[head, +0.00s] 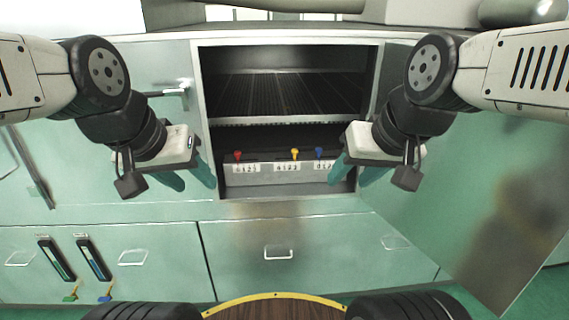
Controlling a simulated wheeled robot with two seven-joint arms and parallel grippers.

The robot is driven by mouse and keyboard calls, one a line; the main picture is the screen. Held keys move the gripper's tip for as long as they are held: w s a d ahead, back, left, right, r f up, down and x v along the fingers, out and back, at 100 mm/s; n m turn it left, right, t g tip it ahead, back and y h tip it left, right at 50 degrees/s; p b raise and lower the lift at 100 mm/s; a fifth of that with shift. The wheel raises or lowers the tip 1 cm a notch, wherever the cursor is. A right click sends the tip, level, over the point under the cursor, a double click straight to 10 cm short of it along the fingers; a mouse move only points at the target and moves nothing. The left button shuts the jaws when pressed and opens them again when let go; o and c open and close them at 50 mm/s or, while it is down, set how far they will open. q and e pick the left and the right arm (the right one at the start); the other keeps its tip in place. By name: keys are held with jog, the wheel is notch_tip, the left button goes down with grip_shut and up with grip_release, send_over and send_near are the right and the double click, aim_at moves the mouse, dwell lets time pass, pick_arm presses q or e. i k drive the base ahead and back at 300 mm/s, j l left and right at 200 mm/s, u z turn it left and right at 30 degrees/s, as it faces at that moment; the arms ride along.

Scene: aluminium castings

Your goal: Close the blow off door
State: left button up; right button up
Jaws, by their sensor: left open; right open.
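The blow off door (470,200) is a pale green panel with a brownish smudge, at the right of the head view. It stands open, swung out from the right side of a dark cabinet opening (290,95). My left gripper (190,178) is open and empty in front of the left edge of the opening. My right gripper (354,178) is open and empty in front of the opening's lower right corner, left of the door and apart from its free edge. My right arm hides the door's upper part and hinge side.
Inside the opening are a slatted rack and a panel with red, yellow and blue knobs (294,154). A metal latch (180,91) sits left of the opening. Drawers with handles (278,253) run below. A round wooden surface with a yellow rim (275,297) is at the bottom.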

aim_at(490, 206)
jog(key=k+l+u, duration=0.1)
jog(key=k+l, duration=0.3)
jog(key=k+l+u, duration=0.15)
jog(key=l, duration=0.4)
jog(key=k+l+u, duration=0.15)
jog(key=k+l, duration=0.25)
jog(key=k+l+u, duration=0.2)
jog(key=k+l, duration=0.15)
jog(key=l, duration=0.2)
jog(key=l+u, duration=0.35)
jog(key=l, duration=1.4)
jog(key=k+l+u, duration=0.1)
jog(key=l, duration=0.25)
jog(key=k, duration=0.2)
